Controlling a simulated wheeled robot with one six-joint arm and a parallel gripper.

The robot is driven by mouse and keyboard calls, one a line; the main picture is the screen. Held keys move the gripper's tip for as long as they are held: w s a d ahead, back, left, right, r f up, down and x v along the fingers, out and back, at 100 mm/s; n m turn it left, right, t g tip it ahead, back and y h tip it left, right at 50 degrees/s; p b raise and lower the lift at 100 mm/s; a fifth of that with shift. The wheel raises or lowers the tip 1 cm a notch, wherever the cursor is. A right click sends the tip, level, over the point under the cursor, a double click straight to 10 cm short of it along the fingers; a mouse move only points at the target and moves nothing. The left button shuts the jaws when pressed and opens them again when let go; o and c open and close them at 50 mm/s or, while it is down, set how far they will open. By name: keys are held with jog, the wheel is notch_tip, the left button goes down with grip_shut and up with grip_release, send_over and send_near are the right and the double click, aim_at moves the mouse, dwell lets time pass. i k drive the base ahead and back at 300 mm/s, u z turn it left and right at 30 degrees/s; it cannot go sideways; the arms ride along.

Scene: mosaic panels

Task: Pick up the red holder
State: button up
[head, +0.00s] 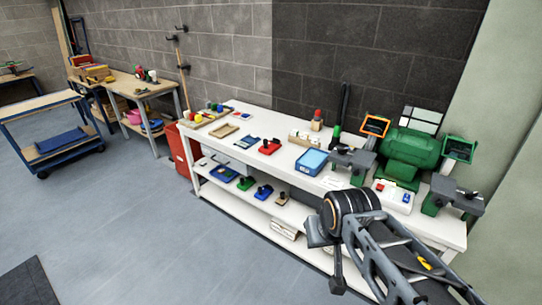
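A small red holder (270,147), with a dark piece on it, sits on the white bench top (287,155), left of the blue tray. It looks upright and nothing of mine touches it. My arm (385,255) fills the lower right of the head view, in front of the bench's right half. Its near end hangs well to the right of and closer than the red holder. I cannot make out the fingers of my gripper, nor whether they hold anything.
A blue tray (311,162) lies right of the holder, and a dark blue item (247,142) left of it. A green grinder (408,152) stands at the bench's right end. Small holders in green and blue sit on the lower shelf.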

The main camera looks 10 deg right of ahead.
aim_at(269, 148)
jog(key=u, duration=0.7)
jog(key=i, duration=0.7)
jog(key=u, duration=0.75)
jog(key=i, duration=1.1)
jog(key=z, duration=0.6)
jog(key=i, duration=0.85)
jog(key=z, duration=1.15)
jog(key=i, duration=0.35)
jog(key=z, duration=0.3)
